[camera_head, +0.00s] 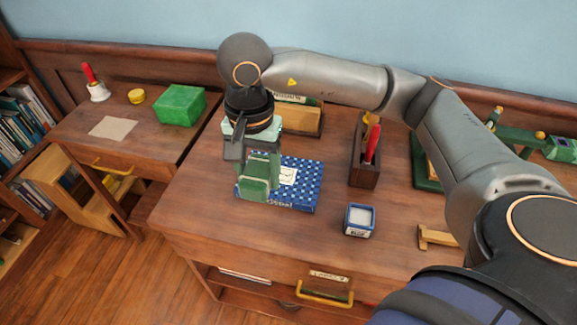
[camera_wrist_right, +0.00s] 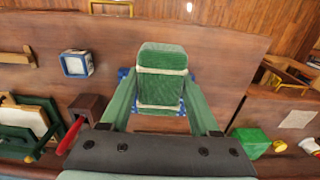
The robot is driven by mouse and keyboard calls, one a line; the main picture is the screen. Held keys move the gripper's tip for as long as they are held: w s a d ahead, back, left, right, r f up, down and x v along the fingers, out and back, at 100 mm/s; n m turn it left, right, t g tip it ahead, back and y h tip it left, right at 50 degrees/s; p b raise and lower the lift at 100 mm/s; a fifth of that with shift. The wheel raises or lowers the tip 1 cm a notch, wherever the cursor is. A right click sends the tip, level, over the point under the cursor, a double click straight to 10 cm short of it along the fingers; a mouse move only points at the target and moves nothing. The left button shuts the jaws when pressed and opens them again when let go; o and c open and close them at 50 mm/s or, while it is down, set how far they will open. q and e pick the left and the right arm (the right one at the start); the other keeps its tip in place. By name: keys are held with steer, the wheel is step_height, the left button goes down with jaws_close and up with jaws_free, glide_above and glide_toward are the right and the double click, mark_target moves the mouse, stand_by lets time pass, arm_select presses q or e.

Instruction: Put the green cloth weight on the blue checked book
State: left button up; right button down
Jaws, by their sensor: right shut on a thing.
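The green cloth weight (camera_head: 253,187), with pale bands around it, is held between the fingers of my right gripper (camera_head: 258,163). In the right wrist view the weight (camera_wrist_right: 161,60) sits between the two green fingers of the gripper (camera_wrist_right: 160,95). The blue checked book (camera_head: 303,182) lies flat on the wooden desk. The weight is over the left part of the book and hides it there. In the wrist view only blue edges of the book (camera_wrist_right: 123,74) show around the weight. I cannot tell whether the weight touches the book. My left gripper is not in view.
On the desk (camera_head: 200,215) stand a small blue-and-white box (camera_head: 359,220), a dark holder with a red-handled thing (camera_head: 370,150) and a wooden block (camera_head: 437,237). A side table at left holds a green box (camera_head: 180,105), a bell (camera_head: 95,84) and a yellow tin (camera_head: 136,96).

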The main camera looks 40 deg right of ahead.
steer(key=w+d+f, duration=0.2)
steer(key=d+f, duration=0.1)
steer(key=w+d+f+p, duration=0.1)
steer(key=w+d+f, duration=0.1)
steer(key=w+d, duration=0.1)
steer(key=w+d+f, duration=0.3)
steer(key=shift+w+d+f+p, duration=0.15)
steer(key=shift+d+f+p, duration=0.15)
steer(key=shift+d+p, duration=0.1)
steer(key=shift+w+d+f, duration=0.35)
steer(key=shift+d+f, duration=0.1)
steer(key=shift+f, duration=0.2)
step_height(320, 180, down, 3)
steer(key=shift+r+p, duration=0.1)
steer(key=shift+p, duration=0.25)
steer(key=shift+f, duration=0.3)
steer(key=shift+c, duration=0.6)
jaws_free()
